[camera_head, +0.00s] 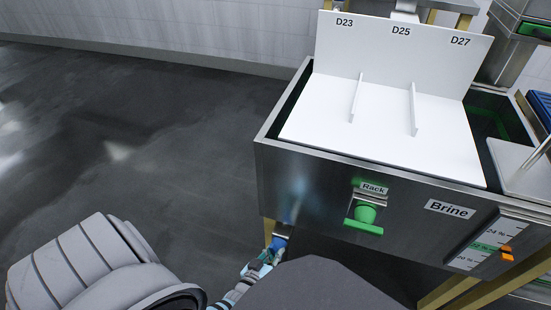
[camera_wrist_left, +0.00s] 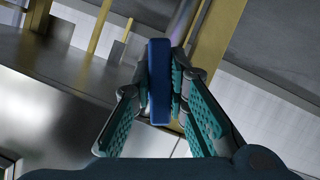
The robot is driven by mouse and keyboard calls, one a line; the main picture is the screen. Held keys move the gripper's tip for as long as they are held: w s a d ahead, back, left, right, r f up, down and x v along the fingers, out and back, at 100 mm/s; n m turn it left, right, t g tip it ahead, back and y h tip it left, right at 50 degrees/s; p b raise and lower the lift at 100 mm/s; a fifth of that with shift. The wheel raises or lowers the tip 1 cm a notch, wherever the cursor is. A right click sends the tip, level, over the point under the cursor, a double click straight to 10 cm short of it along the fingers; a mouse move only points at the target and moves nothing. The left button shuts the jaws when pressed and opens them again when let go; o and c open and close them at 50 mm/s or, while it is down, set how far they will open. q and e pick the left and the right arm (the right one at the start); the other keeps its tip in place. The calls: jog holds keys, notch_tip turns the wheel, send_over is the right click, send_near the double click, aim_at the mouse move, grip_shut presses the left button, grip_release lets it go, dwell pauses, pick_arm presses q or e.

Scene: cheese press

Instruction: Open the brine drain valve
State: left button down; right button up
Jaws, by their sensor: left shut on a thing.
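The brine tank (camera_head: 340,180) is a steel box with a "Brine" label on its front. The drain valve's blue handle (camera_head: 279,241) shows below the tank's lower left corner. In the left wrist view the blue handle (camera_wrist_left: 159,80) stands upright between the fingers. My left gripper (camera_head: 262,266) reaches it from below and is shut on it, with teal finger pads on both sides; the left wrist view shows the gripper closely (camera_wrist_left: 160,95). My arm partly hides the gripper in the head view. The valve body is mostly hidden. My right gripper is in neither view.
A green "Rack" knob (camera_head: 365,213) and a level scale (camera_head: 488,243) with orange markers sit on the tank front. A white divided rack (camera_head: 385,105) marked D23, D25 and D27 lies in the tank. Brass-coloured legs (camera_head: 452,292) stand below. Open floor (camera_head: 130,130) lies left.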

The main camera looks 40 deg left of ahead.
pick_arm(q)
jog(key=shift+m+y+p, duration=0.35)
jog(key=shift+m+y, duration=0.25)
jog(key=shift+m, duration=0.3)
jog(key=shift+m+g+y, duration=0.4)
jog(key=shift+m+g, duration=0.1)
jog(key=shift+m, duration=0.2)
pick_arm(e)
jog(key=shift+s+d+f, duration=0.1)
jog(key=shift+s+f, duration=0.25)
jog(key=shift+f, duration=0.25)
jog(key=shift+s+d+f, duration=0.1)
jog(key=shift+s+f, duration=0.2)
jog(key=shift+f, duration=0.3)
pick_arm(q)
jog(key=c, duration=1.6)
grip_release()
jog(key=shift+o, duration=0.2)
jog(key=shift+r, duration=0.1)
